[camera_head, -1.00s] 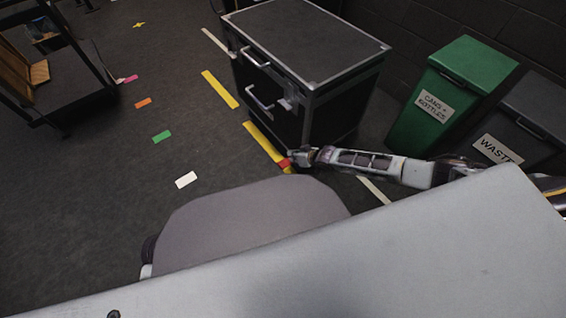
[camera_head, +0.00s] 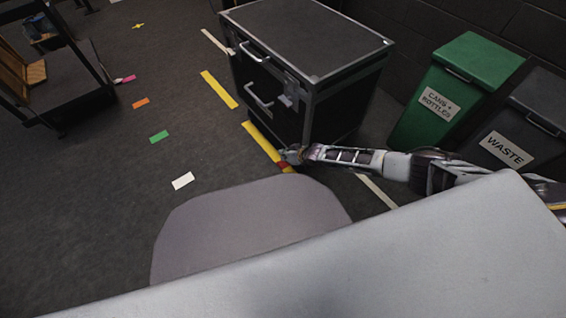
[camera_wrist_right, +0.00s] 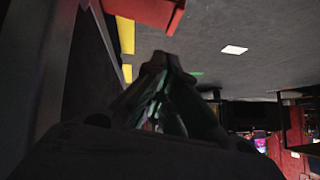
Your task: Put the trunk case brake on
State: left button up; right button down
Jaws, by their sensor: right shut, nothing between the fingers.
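The trunk case (camera_head: 310,45) is a black box with silver edges and two silver handles, upright on the floor in the upper middle of the head view. A small red piece (camera_head: 283,166), which looks like the brake pedal, shows low at its near corner, mostly behind my right gripper (camera_head: 290,154). In the right wrist view the red piece (camera_wrist_right: 150,10) is a flat bar at the top edge. My right gripper (camera_wrist_right: 160,62) is shut and empty, its tips just below the bar in that picture; I cannot tell whether they touch. My left gripper is out of view.
A green bin (camera_head: 450,90) and a dark waste bin (camera_head: 520,130) stand right of the case, near my right arm. Yellow floor tape (camera_head: 219,89) runs along its left side. A dark rack (camera_head: 60,90) stands far left. The floor between is open.

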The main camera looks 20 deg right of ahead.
aim_at(283, 166)
jog(key=shift+s+a+f+b, duration=0.15)
jog(key=shift+f+b, duration=0.35)
jog(key=shift+f, duration=0.5)
jog(key=shift+w+a+f+b, duration=0.1)
jog(key=shift+a+f+b, duration=0.15)
jog(key=shift+f+b, duration=0.5)
jog(key=shift+f, duration=0.2)
jog(key=shift+s+a+p, duration=0.1)
jog(key=shift+p, duration=0.35)
jog(key=shift+f, duration=0.15)
